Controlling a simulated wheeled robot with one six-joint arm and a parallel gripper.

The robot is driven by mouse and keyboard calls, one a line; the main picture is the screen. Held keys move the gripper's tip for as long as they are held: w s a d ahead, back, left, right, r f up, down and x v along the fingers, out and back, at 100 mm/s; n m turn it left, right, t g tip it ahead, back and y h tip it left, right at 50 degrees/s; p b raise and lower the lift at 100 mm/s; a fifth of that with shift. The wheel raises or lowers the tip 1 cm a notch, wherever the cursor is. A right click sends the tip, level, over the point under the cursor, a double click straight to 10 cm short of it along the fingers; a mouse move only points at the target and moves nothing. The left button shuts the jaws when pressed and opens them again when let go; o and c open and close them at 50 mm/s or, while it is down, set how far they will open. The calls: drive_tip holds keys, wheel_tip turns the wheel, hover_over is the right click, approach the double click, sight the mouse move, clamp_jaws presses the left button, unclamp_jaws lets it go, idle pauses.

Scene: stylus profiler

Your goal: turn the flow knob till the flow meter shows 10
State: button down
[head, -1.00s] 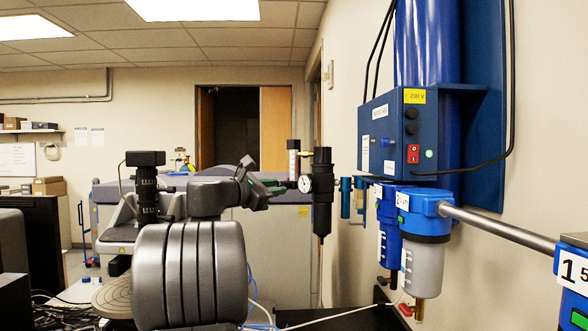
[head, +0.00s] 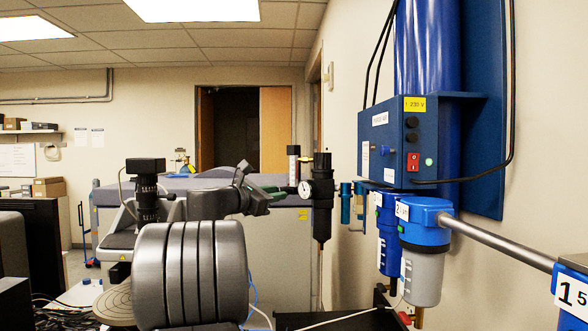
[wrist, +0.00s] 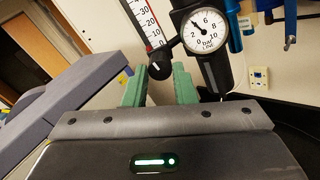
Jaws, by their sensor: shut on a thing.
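The flow knob (wrist: 160,68) is black with a white mark, at the foot of the flow meter. My gripper (wrist: 159,86) has green fingers on either side of the knob and is shut on it. The flow meter (wrist: 141,18) is an upright scaled tube with a red line, cut off by the top of the wrist view; I cannot make out its reading. It also shows in the head view (head: 293,165), small. My gripper also shows in the head view (head: 280,194), where the knob is too small to tell.
A round bar gauge (wrist: 208,29) sits right of the knob, on a black regulator (head: 322,197). A blue cabinet (head: 388,135) with filters (head: 425,255) stands on the right wall. A grey bench unit (head: 275,235) stands behind.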

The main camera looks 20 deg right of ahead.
drive_tip(key=shift+n, duration=2.3)
drive_tip(key=n, duration=0.5)
drive_tip(key=shift+n, duration=0.3)
drive_tip(key=c, duration=1.2)
unclamp_jaws()
